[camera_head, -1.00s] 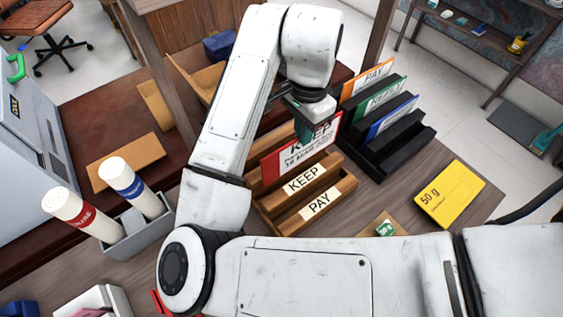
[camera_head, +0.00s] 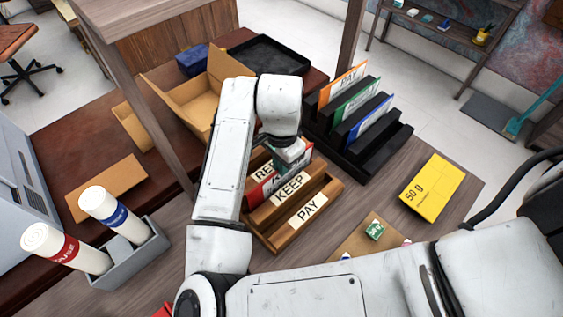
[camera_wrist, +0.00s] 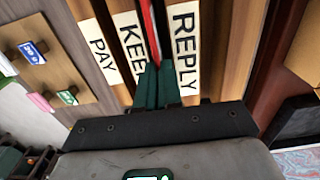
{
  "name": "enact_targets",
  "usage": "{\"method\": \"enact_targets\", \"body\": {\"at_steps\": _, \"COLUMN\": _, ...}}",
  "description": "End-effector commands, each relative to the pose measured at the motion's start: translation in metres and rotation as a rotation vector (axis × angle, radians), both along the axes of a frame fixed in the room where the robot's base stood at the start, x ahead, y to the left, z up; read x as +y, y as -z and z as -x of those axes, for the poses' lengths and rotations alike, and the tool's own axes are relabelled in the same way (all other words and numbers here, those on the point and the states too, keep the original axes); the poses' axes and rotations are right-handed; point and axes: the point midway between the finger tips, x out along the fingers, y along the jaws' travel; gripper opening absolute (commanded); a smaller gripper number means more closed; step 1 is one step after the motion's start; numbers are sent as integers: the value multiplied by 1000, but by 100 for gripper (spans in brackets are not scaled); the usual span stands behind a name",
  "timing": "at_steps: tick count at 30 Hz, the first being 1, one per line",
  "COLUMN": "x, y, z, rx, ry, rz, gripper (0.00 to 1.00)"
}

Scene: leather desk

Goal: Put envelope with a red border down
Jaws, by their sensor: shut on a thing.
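The envelope with a red border (camera_head: 266,186) is in my gripper (camera_head: 289,160), low in the wooden sorter (camera_head: 329,192). It stands upright between the REPLY label and the KEEP label, in the slot behind KEEP. My arm hides part of it. In the wrist view the envelope (camera_wrist: 149,30) shows as a thin red edge between the two green fingers of my gripper (camera_wrist: 157,85), which are shut on it. Whether its lower edge touches the slot floor cannot be seen.
A black rack (camera_head: 385,150) with orange-, green- and blue-bordered envelopes stands behind and right of the sorter. A yellow 50 g box (camera_head: 432,187) lies to the right. An open cardboard box (camera_head: 190,95) and a black tray (camera_head: 266,66) are behind. A grey holder with two tubes is left.

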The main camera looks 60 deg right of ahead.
Motion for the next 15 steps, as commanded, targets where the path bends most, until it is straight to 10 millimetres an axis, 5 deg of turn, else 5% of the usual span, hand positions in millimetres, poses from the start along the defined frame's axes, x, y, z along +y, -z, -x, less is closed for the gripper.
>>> {"method": "enact_targets", "body": {"at_steps": 11, "x": 0, "y": 6, "z": 0, "rx": -1, "ry": 0, "rz": 0, "gripper": 0}}
{"method": "enact_targets", "body": {"at_steps": 15, "x": 0, "y": 4, "z": 0, "rx": -1, "ry": 0, "rz": 0, "gripper": 19}}
